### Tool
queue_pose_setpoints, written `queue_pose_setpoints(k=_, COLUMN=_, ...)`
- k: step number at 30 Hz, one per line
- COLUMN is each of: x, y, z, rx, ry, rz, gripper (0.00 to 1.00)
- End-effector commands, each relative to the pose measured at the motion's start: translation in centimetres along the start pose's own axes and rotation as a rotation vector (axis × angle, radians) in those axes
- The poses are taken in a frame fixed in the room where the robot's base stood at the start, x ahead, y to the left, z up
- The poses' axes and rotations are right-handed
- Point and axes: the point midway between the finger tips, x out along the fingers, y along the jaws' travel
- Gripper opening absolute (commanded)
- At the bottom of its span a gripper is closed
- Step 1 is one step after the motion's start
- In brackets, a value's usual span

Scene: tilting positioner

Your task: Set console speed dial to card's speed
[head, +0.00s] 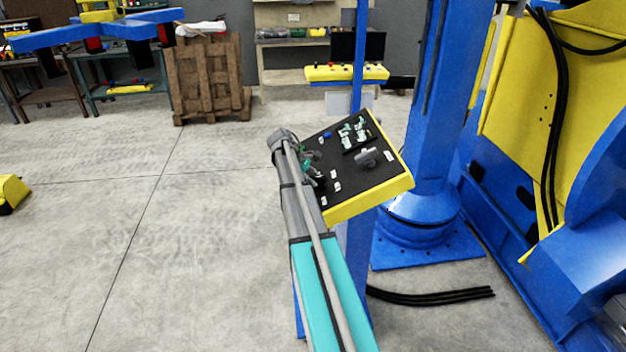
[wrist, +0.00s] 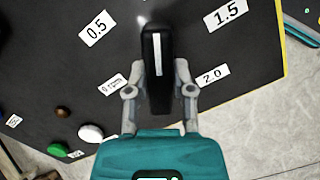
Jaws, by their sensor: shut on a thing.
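The console (head: 378,190) is a tilted black panel with a yellow edge. Its speed dial (wrist: 156,85) is a black knob with a white line, seen close up in the wrist view. The line points to the top of the picture, between the 0.5 label (wrist: 96,28) and the 1.5 label (wrist: 227,13). A 2.0 label (wrist: 211,75) sits right of the knob. A small label (wrist: 111,85) at left is hard to read. My gripper (wrist: 159,72) is shut on the dial, one finger on each side. I cannot make out the speed card.
A white button (wrist: 91,132), a green button (wrist: 58,150) and a brown button (wrist: 62,112) sit left of the dial. A blue column (head: 440,110) and a large yellow and blue machine (head: 535,120) stand to the right.

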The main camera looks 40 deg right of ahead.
Motion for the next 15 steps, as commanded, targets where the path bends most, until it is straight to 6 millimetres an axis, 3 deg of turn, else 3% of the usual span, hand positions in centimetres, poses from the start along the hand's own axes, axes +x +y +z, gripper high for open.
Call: queue_pose_setpoints(k=15, x=-0.17, y=0.43, z=-0.27, rx=0.482, ry=0.007, rz=-0.081, gripper=0.0)
